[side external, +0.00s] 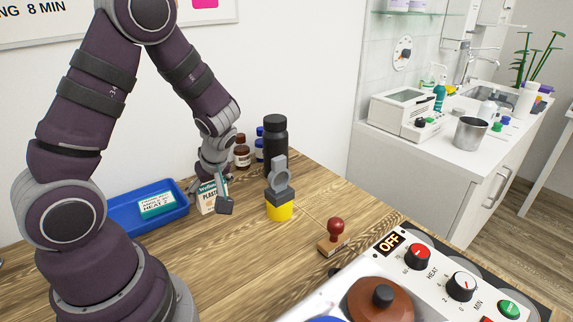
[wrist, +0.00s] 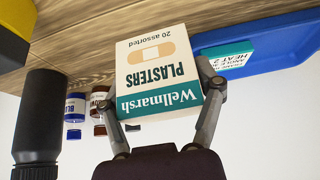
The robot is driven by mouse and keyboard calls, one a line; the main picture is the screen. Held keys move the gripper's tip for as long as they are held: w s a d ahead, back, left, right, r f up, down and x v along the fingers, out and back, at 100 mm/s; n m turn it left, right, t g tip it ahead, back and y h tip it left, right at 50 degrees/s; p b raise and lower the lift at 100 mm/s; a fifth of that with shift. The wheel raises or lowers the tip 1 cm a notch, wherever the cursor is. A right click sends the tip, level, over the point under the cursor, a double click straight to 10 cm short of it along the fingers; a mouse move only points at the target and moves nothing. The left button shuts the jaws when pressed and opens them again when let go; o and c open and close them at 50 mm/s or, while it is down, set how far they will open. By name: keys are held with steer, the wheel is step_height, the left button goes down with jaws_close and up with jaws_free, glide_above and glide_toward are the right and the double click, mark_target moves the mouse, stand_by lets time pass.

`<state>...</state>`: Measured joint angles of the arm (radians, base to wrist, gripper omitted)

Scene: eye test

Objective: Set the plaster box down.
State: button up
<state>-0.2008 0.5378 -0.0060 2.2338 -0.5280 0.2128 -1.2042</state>
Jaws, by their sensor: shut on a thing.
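The plaster box (side external: 206,199) is white and teal with "PLASTERS" on its front. In the side external view it is upright, low at the table, just right of the blue tray. I cannot tell whether its base touches the wood. In the wrist view the box (wrist: 155,70) appears upside down between the two fingers. My gripper (side external: 215,198) is shut on it, with one finger on each side, and also shows in the wrist view (wrist: 162,95). Part of the box is hidden by a finger in the side external view.
The blue tray (side external: 118,222) holds a teal and white packet (side external: 157,205). A black bottle (side external: 275,150), brown bottle (side external: 242,155) and blue-capped bottles stand behind. A yellow-based object (side external: 279,210) and a red-knobbed stamp (side external: 334,237) are right. Bare wood (side external: 235,255) lies in front.

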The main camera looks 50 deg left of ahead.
glide_above(234, 191)
steer(key=shift+s+f, duration=0.1)
steer(key=shift+f, duration=0.4)
step_height(234, 191, down, 4)
steer(key=shift+r, duration=0.25)
steer(key=o, duration=1.2)
steer(key=shift+o, duration=0.2)
steer(key=shift+d+r, duration=0.1)
steer(key=shift+r, duration=0.05)
steer(key=s+d+r+m+t+h, duration=0.1)
steer(key=d+r+m, duration=0.1)
steer(key=d+r, duration=0.4)
steer(key=d+r+m+t+h, duration=0.15)
steer(key=d+r, duration=0.25)
steer(key=r, duration=0.5)
steer(key=s+d+r+m+t+h, duration=0.3)
steer(key=s+d+m, duration=0.7)
steer(key=m, duration=0.4)
steer(key=shift+s+d+r, duration=0.2)
steer(key=shift+d+r, duration=0.45)
steer(key=shift+d, duration=0.2)
